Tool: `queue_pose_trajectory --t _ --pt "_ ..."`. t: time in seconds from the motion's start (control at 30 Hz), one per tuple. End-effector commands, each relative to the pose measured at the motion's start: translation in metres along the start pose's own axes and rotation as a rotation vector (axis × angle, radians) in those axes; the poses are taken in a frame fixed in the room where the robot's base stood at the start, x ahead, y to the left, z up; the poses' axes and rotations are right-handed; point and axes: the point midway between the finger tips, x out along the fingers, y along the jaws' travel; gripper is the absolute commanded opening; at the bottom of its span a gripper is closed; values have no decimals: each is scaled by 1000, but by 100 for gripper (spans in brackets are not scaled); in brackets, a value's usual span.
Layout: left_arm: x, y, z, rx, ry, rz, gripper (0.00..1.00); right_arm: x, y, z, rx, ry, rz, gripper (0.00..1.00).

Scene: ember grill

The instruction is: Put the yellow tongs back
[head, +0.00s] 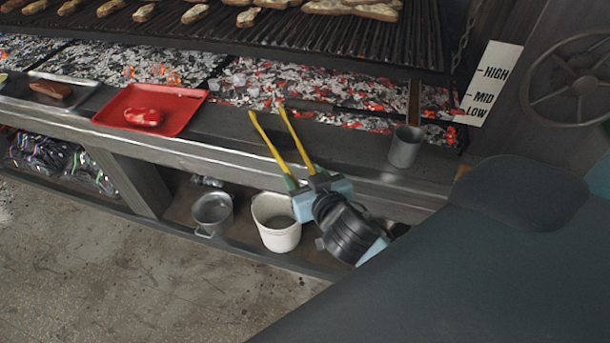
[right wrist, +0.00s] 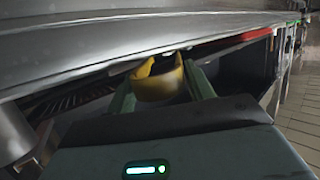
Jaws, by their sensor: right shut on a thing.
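The yellow tongs (head: 298,140) are in my right gripper (head: 304,178), in front of the grill's metal front ledge in the head view. Their two arms spread apart and point up and to the left, towards the coals. In the right wrist view the yellow bent end of the tongs (right wrist: 158,82) sits between the two green fingers of my right gripper (right wrist: 160,88). My left gripper is not in view.
A metal cup (head: 405,147) with a brown handle-like piece stands on the ledge at right. A red tray (head: 185,112) holds red meat. A white bucket (head: 276,240) and a metal pot (head: 212,210) stand on the low shelf. Glowing coals (head: 270,82) lie behind the ledge.

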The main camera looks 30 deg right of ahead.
Motion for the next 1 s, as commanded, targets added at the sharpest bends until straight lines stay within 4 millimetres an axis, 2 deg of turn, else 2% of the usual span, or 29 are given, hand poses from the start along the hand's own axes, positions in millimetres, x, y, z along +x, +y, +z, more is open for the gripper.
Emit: queue_pose_trajectory --t 0.07,0.1,0.27,0.63,1.0 --pt "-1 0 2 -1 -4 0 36 0 0 0 0 1 0 46" --pt "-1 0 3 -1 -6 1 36 0 0 0 0 1 0 58" --pt "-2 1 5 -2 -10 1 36 0 0 0 0 1 0 78" --pt "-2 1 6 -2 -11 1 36 -6 0 1 1 -2 -1 78" --pt "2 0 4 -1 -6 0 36 -61 0 2 2 -3 -1 78"
